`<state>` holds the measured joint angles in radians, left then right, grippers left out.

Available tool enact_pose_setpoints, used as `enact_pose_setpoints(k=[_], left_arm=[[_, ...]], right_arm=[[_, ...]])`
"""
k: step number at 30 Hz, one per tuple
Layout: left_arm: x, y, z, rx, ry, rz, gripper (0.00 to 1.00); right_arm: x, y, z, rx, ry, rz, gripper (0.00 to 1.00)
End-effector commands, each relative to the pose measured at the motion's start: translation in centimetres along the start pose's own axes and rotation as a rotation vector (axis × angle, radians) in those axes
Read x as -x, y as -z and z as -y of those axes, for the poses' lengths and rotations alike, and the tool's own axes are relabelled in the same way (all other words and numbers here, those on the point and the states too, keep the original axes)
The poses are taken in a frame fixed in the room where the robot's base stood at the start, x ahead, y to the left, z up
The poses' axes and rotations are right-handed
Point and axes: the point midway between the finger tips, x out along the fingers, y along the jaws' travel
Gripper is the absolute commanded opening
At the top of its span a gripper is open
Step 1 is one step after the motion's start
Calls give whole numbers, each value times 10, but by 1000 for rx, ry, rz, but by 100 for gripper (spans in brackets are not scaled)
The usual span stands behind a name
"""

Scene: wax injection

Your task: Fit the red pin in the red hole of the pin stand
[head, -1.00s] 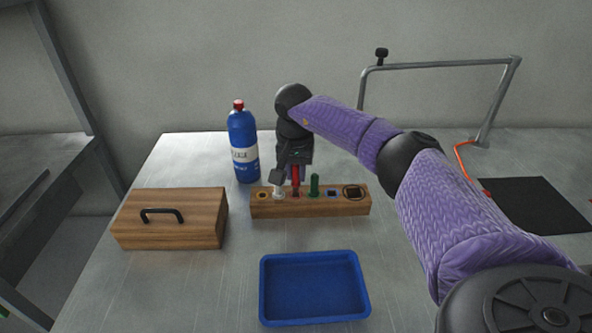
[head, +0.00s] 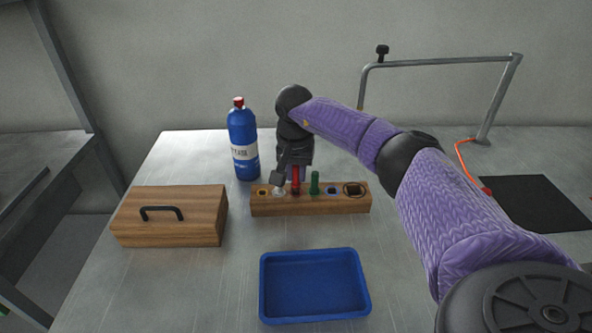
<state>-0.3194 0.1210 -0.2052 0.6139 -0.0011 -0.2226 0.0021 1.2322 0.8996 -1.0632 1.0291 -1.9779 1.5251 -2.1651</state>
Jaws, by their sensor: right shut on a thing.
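The wooden pin stand (head: 311,205) lies across the middle of the table. My right gripper (head: 295,176) points down over it and is shut on the red pin (head: 296,179). The pin is upright, with its lower end at the stand's top, between the white pin and the green pin; how deep it sits cannot be made out. The red hole is hidden under it. A green pin (head: 314,183) stands just to the right, and a white pin (head: 279,191) is just to the left, close to a gripper finger. My left gripper is not in view.
A blue bottle (head: 243,143) stands behind the stand at left. A wooden box with a black handle (head: 170,216) is at left. A blue tray (head: 315,286) lies in front. A metal frame (head: 440,64) and black mat (head: 535,203) are at right.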

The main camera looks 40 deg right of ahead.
Motion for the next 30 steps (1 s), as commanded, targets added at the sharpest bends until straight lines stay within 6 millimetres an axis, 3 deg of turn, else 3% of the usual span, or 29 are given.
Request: enact_pose_setpoints(k=[25, 26, 30], left_arm=[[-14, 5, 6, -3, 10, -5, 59], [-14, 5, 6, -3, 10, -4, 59], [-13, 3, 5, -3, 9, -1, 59]], right_arm=[[-22, -3, 0, 0, 0, 0, 0], [-22, -3, 0, 0, 0, 0, 24], [-21, -3, 0, 0, 0, 0, 54]])
